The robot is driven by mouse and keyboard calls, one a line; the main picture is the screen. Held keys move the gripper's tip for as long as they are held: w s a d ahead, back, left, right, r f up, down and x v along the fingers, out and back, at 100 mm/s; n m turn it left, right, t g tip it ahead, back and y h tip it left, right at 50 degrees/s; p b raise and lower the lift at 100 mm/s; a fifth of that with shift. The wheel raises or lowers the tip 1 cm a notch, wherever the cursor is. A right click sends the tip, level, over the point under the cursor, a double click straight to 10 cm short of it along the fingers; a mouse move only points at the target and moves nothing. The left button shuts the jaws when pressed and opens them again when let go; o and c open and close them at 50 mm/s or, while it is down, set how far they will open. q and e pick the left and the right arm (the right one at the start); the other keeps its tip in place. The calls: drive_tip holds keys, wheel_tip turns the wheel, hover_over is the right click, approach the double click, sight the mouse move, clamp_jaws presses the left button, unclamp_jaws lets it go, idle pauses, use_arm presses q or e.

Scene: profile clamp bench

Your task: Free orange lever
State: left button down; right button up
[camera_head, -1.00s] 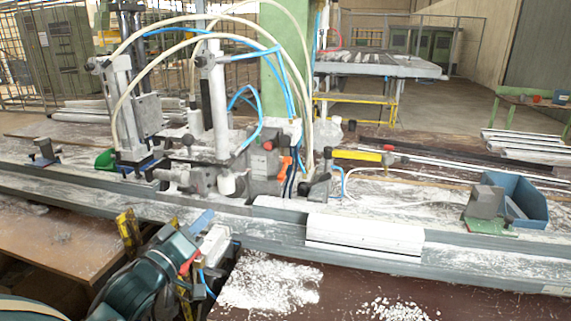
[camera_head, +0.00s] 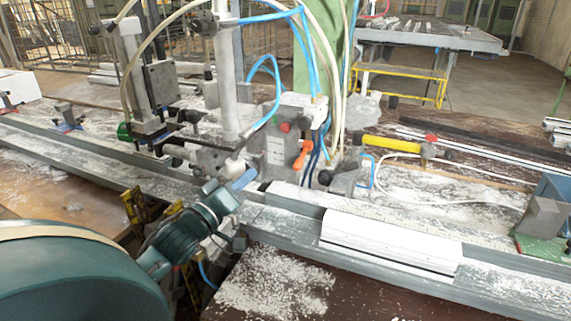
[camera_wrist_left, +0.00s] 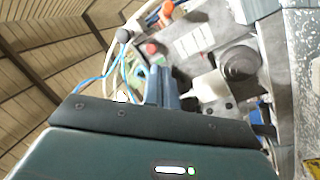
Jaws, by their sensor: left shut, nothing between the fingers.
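The orange lever (camera_head: 302,154) sits on the front of the grey valve block (camera_head: 278,150) of the clamp machine, below and right of a red button (camera_head: 285,127). In the left wrist view the lever (camera_wrist_left: 167,9) shows at the top edge, partly cut off. My left gripper (camera_head: 245,179) is shut and empty, in front of the machine, to the left of and lower than the lever and apart from it. Its blue-grey fingers (camera_wrist_left: 162,80) show together in the left wrist view. My right gripper is not in view.
Blue and cream hoses (camera_head: 330,90) rise close beside the lever. A black-knobbed handle (camera_head: 342,181) stands to its lower right. A white profile (camera_head: 390,240) lies on the grey rail in front. A yellow bar (camera_head: 390,145) is farther right.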

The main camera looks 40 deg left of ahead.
use_arm(q)
drive_tip(key=p, duration=0.2)
approach(303, 155)
drive_tip(key=w+a+r, duration=0.2)
drive_tip(key=a+r, duration=0.2)
drive_tip(key=shift+w+d+f, duration=0.4)
drive_tip(key=shift+d+f, duration=0.15)
drive_tip(key=shift+f, duration=0.2)
drive_tip(key=shift+w+d+f, duration=0.45)
drive_tip(key=shift+d+f, duration=0.15)
drive_tip(key=shift+f, duration=0.1)
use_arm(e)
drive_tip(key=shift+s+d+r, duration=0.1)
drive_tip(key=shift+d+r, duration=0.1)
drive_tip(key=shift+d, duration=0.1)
